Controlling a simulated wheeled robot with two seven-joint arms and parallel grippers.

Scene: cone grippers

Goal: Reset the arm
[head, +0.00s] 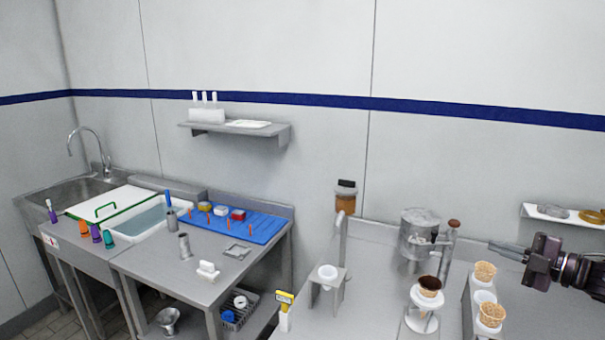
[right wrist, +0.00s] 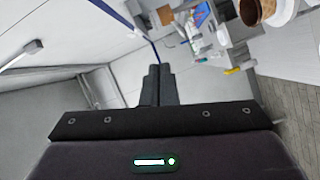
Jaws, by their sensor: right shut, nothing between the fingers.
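My right arm comes in from the right edge in the head view. Its black gripper (head: 497,248) is shut and empty, pointing left above the right-hand counter. It also shows in the right wrist view (right wrist: 158,70), with its two dark fingers together and nothing between them. It is apart from the waffle cones; one cone (head: 485,271) stands in a white holder just below and left of it. A chocolate-rimmed cone (head: 429,287) stands in a round white stand (head: 421,324) further left. My left gripper is not in view.
A steel machine (head: 418,238) stands at the back of the right counter (head: 385,262). A wall shelf (head: 542,212) is above and behind my gripper. Another cone (head: 491,315) stands in front. A steel table with a blue mat (head: 262,231) and a sink (head: 68,190) are further left.

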